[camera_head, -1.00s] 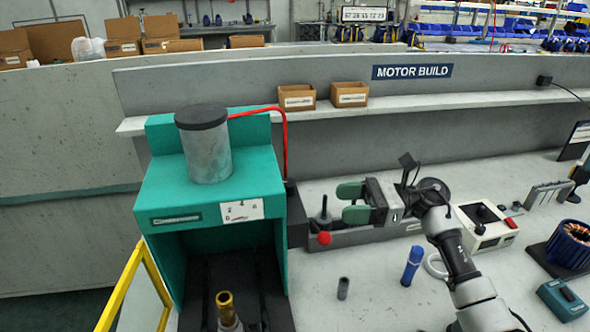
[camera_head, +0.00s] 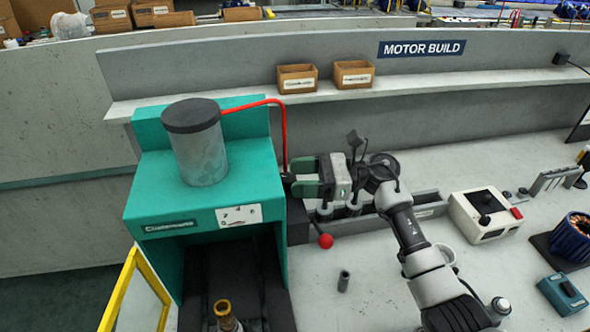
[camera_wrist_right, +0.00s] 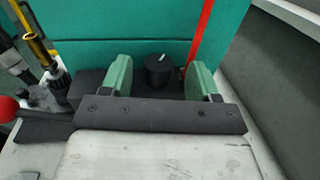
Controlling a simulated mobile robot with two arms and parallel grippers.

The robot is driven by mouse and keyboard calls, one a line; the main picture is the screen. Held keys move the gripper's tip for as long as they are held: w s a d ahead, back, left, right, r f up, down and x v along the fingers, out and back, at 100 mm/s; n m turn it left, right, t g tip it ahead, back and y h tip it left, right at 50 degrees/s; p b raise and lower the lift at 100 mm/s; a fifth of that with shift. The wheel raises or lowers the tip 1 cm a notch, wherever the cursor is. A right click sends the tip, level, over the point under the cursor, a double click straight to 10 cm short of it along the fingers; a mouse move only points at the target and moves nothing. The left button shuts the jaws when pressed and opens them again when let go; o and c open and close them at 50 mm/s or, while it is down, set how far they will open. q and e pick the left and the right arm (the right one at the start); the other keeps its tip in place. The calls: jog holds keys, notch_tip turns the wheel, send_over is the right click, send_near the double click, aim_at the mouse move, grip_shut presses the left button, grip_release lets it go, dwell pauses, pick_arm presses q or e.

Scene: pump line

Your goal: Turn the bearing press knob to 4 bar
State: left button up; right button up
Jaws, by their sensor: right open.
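The bearing press (camera_head: 160,205) is a teal housing with a grey cylinder (camera_head: 200,155) on top and a white scale plate (camera_head: 239,215) on its front. Its knob (camera_wrist_right: 158,70) is black and round with a white pointer mark, on the press's right side in the right wrist view. My right gripper (camera_head: 297,177) has green fingers and is open beside that side of the press. In the right wrist view its fingers stand apart, one to each side of the knob; I cannot tell whether they reach around it. My left gripper is not in view.
A red hose (camera_head: 283,130) runs down close to the right gripper. A red ball handle (camera_head: 326,241) stands below it. A dark cylinder (camera_head: 344,281) and a white control box (camera_head: 485,214) are on the bench. Two cardboard bins (camera_head: 297,78) sit on the shelf.

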jog(key=shift+s+a, duration=0.1)
jog(key=shift+a, duration=0.6)
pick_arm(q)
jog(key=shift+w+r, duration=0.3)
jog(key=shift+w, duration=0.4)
pick_arm(e)
jog(key=c, duration=0.9)
jog(key=t, duration=0.1)
jog(key=m+t, duration=0.1)
jog(key=shift+s+d+m+t, duration=0.1)
jog(key=shift+s+m+t, duration=0.05)
jog(key=shift+m+t, duration=0.15)
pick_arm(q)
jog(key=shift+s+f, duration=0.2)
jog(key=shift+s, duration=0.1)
pick_arm(e)
jog(key=shift+m+t, duration=0.8)
jog(key=shift+t, duration=0.4)
jog(key=o, duration=0.9)
